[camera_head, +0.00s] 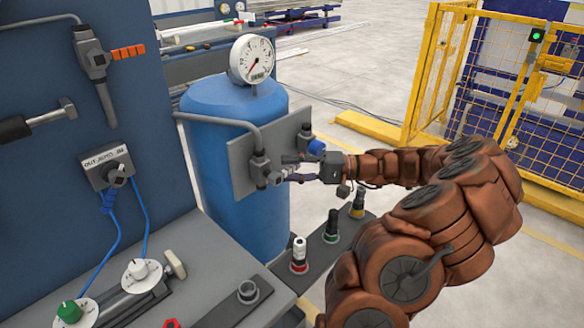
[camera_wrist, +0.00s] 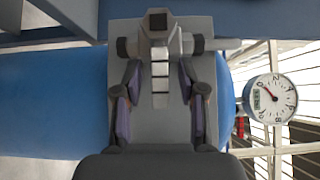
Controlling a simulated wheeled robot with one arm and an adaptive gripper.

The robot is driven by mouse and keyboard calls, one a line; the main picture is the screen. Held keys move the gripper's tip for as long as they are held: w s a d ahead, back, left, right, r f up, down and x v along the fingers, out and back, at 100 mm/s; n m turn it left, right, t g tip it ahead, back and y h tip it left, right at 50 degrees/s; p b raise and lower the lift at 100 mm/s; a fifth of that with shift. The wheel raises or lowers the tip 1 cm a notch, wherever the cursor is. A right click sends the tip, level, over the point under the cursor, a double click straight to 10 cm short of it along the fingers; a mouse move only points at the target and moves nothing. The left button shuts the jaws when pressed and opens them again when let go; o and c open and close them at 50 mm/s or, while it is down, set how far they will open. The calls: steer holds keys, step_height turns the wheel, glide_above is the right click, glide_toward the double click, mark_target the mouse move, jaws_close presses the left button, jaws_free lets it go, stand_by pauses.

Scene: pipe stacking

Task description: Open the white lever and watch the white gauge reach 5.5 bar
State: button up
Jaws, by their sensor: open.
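My gripper (camera_head: 282,175) is at the valve on the plate. In the wrist view my gripper (camera_wrist: 160,75) is open, one finger on each side of the lever, with visible gaps.
A blue knob (camera_head: 316,147) sits close above my gripper on the plate's right side. A grey pipe (camera_head: 215,122) runs to the valve. Below stand several coloured connectors on a dark rail (camera_head: 318,248). A yellow fence (camera_head: 520,90) is at the right.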

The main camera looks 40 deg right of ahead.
jaws_close()
stand_by(0.6)
